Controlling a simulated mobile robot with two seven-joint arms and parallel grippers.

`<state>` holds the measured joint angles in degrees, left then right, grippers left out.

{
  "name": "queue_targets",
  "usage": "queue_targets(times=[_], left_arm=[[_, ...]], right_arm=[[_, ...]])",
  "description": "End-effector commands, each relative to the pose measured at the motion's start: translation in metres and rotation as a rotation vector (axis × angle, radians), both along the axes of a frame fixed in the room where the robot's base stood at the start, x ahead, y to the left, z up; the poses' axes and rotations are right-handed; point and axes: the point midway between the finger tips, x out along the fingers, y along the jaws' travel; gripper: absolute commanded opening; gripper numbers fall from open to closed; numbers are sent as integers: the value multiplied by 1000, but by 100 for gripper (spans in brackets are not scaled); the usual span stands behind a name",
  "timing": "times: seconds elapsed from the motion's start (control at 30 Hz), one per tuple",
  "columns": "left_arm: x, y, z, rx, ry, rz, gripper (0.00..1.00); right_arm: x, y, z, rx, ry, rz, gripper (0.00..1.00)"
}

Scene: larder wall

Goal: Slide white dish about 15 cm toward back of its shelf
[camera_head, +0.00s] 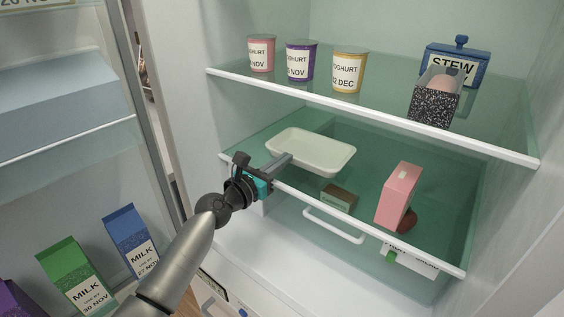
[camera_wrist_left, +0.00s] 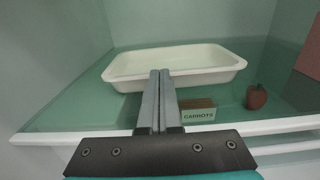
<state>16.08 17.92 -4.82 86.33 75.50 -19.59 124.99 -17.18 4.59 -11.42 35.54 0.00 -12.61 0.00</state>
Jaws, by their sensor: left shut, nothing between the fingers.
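The white dish (camera_head: 312,151) is a shallow rectangular tray on the lower glass shelf, toward its left side. It also shows in the left wrist view (camera_wrist_left: 205,57), with bare shelf around it. My left gripper (camera_head: 287,158) reaches in over the shelf's front edge. Its fingers are shut with nothing between them, and the tips (camera_wrist_left: 160,74) are at the dish's near side. I cannot tell whether they touch it. The fingers hide a small part of the dish's near wall. My right gripper is in neither view.
A pink carton (camera_head: 398,195) stands on the same shelf to the right. The upper shelf (camera_head: 375,121) holds yoghurts (camera_head: 299,62), a blue stew container (camera_head: 455,62) and a speckled box (camera_head: 434,103). A carrots box (camera_head: 339,199) shows below the glass. Milk cartons (camera_head: 132,240) stand in the door.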

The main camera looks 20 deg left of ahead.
Motion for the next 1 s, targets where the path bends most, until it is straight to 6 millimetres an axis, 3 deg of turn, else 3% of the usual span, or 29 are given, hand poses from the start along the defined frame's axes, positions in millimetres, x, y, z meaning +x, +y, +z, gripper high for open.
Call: queue_targets(times=[0.3,0.63,1.0], left_arm=[[2,-1,0,-1,-1,0,0],[30,-11,0,-1,-1,1,0],[31,-11,0,0,0,0,0]], right_arm=[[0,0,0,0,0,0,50],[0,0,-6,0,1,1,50],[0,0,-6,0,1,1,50]])
